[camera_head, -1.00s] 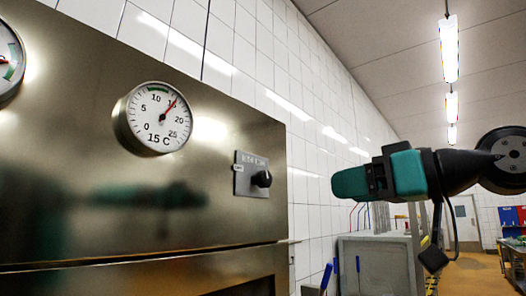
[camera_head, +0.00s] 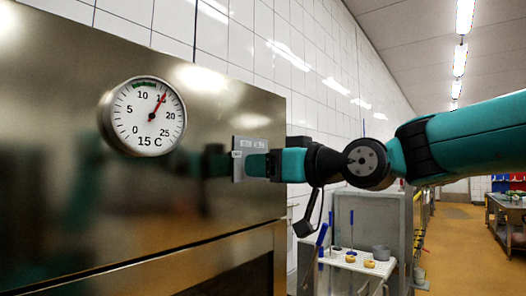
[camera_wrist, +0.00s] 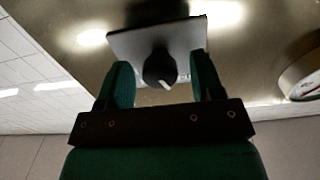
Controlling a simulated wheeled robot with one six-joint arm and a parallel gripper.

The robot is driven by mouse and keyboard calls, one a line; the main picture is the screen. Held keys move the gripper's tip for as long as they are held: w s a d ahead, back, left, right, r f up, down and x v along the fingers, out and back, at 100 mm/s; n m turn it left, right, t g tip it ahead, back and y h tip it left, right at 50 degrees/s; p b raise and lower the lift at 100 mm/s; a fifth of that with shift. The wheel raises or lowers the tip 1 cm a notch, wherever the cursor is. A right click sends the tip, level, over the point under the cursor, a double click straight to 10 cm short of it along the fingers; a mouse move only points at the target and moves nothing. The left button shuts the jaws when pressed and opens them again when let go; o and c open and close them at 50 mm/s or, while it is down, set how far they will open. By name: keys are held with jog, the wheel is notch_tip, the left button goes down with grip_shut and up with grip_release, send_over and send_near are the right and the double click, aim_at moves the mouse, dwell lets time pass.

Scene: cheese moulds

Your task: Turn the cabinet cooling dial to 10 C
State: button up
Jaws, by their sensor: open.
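The cooling dial is a black knob (camera_wrist: 159,68) on a grey plate; the plate (camera_head: 250,146) shows on the cabinet front (camera_head: 60,190) in the head view, where my gripper hides the knob. In the wrist view the knob carries a pale mark on its lower edge. My gripper (camera_head: 254,166) is open at the plate. In the wrist view its two green fingers (camera_wrist: 164,80) stand on either side of the knob, with gaps visible. The round gauge (camera_head: 145,117) has its red needle near 15 and reads 15 C.
A white cart (camera_head: 357,262) with small yellow items and a grey pot (camera_head: 381,253) stands below my arm at right. A grey cabinet (camera_head: 375,220) stands behind it. A tiled wall (camera_head: 310,90) runs behind. Orange floor (camera_head: 455,245) is open at far right.

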jog(key=shift+w+a, duration=0.35)
jog(key=shift+a, duration=0.1)
jog(key=c, duration=0.9)
jog(key=shift+f+m, duration=0.1)
jog(key=shift+m, duration=0.2)
jog(key=m+b, duration=0.1)
jog(key=m, duration=0.2)
jog(key=shift+b, duration=0.4)
jog(key=m, duration=0.5)
jog(key=shift+b, duration=0.4)
